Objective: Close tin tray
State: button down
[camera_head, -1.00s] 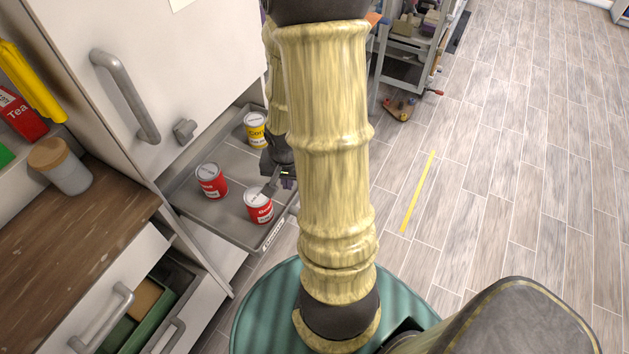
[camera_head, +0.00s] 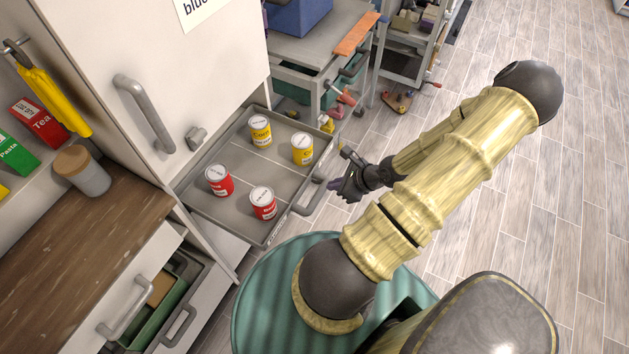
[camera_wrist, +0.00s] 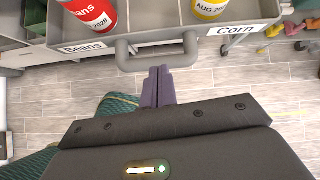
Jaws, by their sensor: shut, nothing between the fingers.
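The tin tray (camera_head: 241,170) is a grey pull-out tray, extended from the white cabinet on the left in the head view. It holds two red bean cans (camera_head: 263,203) and two yellow corn cans (camera_head: 302,149), all upright. Its front handle (camera_head: 313,200) faces my gripper (camera_head: 336,184), which is outside the tray to the right. In the wrist view, the purple fingers of my gripper (camera_wrist: 158,84) are shut and empty, with the tips just short of the handle (camera_wrist: 158,50). The tray's front edge (camera_wrist: 180,29) lies beyond, with Beans and Corn labels. Contact with the handle cannot be told.
A wooden counter (camera_head: 80,250) with an open lower drawer (camera_head: 160,290) is at the left. A cabinet door with a grey handle (camera_head: 145,113) stands above the tray. A workbench (camera_head: 315,50) is behind.

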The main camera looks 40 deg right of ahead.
aim_at(306, 187)
jog(key=shift+s+d+r+m+t, duration=0.15)
jog(key=shift+r+m+t, duration=0.15)
jog(key=shift+m, duration=0.4)
jog(key=shift+f, duration=0.1)
jog(key=shift+b+x, duration=0.85)
jog(key=shift+x, duration=4.2)
